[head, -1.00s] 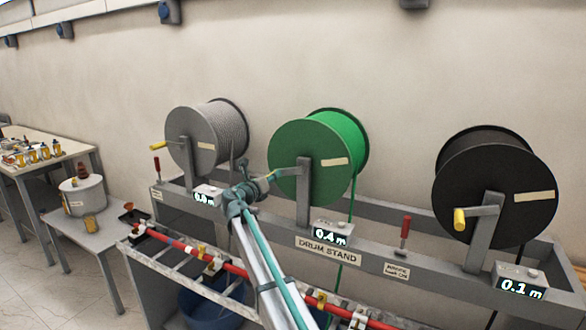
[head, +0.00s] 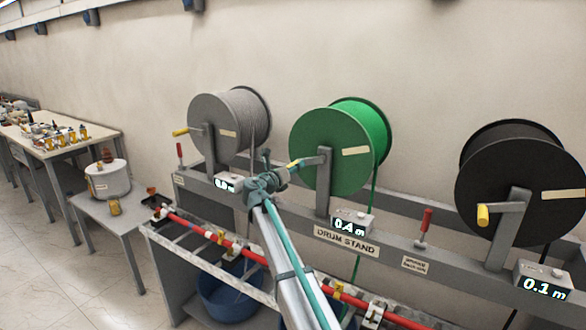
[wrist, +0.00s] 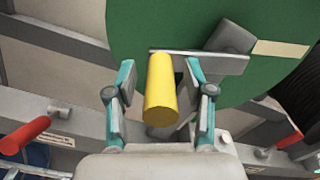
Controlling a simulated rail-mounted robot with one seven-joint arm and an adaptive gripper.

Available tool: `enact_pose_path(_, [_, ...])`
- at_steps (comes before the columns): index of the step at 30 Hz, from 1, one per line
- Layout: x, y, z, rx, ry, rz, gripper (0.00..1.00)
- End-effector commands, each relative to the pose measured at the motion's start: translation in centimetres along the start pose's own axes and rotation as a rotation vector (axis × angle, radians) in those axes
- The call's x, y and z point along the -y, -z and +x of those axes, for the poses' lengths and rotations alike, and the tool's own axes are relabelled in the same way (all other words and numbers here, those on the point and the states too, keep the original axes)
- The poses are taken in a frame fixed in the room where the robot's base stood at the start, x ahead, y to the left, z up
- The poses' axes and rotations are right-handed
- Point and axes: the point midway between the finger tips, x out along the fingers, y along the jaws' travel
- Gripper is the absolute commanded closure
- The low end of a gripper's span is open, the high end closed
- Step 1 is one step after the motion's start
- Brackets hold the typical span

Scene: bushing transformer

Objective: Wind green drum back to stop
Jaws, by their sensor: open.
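The green drum (head: 326,150) is on the drum stand, with a pale label on its face. Its crank arm (head: 312,162) points left and ends in a yellow handle (head: 295,164). The display (head: 350,224) below it reads 0.4 m. My gripper (head: 288,172) is at the handle's outer end. In the wrist view the yellow handle (wrist: 161,92) stands between the two open fingers of my gripper (wrist: 163,85), with a visible gap on both sides. The green drum (wrist: 190,30) fills the background there. The gripper hides part of the handle in the head view.
A grey drum (head: 215,135) is to the left and a black drum (head: 505,190) to the right, each with a crank. Red levers (head: 426,222) stand on the stand's rail (head: 400,245). A red bar (head: 245,255) runs along the front, above blue bins (head: 225,295).

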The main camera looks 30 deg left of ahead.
Motion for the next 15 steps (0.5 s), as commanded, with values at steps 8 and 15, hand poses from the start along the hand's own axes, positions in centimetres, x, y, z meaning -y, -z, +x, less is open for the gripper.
enact_pose_path(8, [0.0, 0.0, -1.4, 0.002, -0.001, -0.001, 0.47])
enact_pose_path(15, [0.1, 0.0, -5.7, 0.002, -0.003, -0.001, 0.47])
